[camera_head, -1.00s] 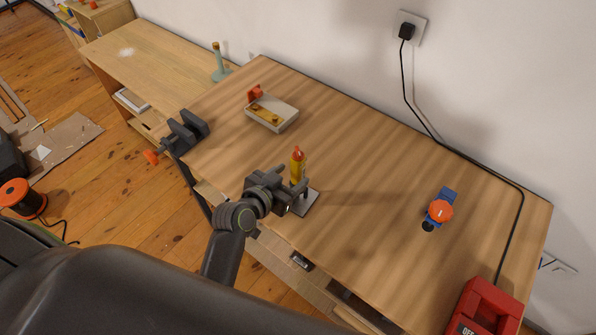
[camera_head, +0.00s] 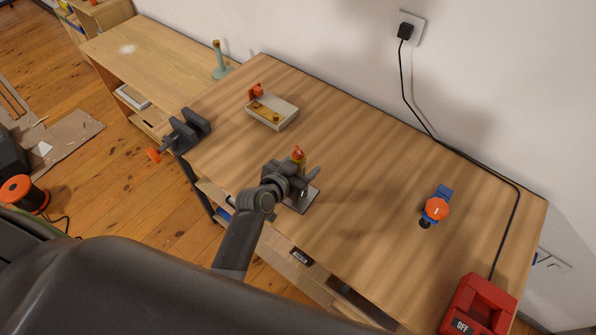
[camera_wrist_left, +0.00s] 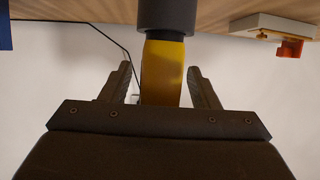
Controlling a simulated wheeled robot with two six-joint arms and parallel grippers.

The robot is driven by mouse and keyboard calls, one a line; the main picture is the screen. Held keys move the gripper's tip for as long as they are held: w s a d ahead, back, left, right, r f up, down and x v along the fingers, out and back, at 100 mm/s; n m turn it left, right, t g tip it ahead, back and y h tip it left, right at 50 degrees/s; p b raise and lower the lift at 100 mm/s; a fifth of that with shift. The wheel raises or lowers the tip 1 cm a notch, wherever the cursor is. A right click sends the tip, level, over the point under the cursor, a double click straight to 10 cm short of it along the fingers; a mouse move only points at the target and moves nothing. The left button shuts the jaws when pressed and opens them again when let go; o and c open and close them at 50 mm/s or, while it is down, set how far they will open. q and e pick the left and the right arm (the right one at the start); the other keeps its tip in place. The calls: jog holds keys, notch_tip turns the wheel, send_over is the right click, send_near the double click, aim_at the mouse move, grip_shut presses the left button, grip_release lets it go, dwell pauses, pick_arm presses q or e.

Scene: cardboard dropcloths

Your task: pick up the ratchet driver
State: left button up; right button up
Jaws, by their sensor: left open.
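The ratchet driver (camera_head: 298,154) stands upright near the front edge of the workbench, with its orange-red and yellow upper part showing above my gripper. A grey base plate (camera_head: 301,204) lies beneath it. My left gripper (camera_head: 303,178) is at the driver and hides its lower part in the head view. In the left wrist view, the driver's yellow part (camera_wrist_left: 163,72) lies between the two open fingers of my left gripper (camera_wrist_left: 160,76), with a gap on each side. A dark grey cylinder (camera_wrist_left: 167,15) adjoins the yellow part at the top. My right gripper is not in view.
A grey tray (camera_head: 286,122) with yellow and orange parts lies behind. A vise (camera_head: 186,132) is at the left edge. A blue-and-orange tool (camera_head: 436,209) and a red box (camera_head: 480,305) lie right. A black cable (camera_head: 470,155) runs along the wall side. The middle is clear.

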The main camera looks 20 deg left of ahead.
pick_arm(q)
grip_shut()
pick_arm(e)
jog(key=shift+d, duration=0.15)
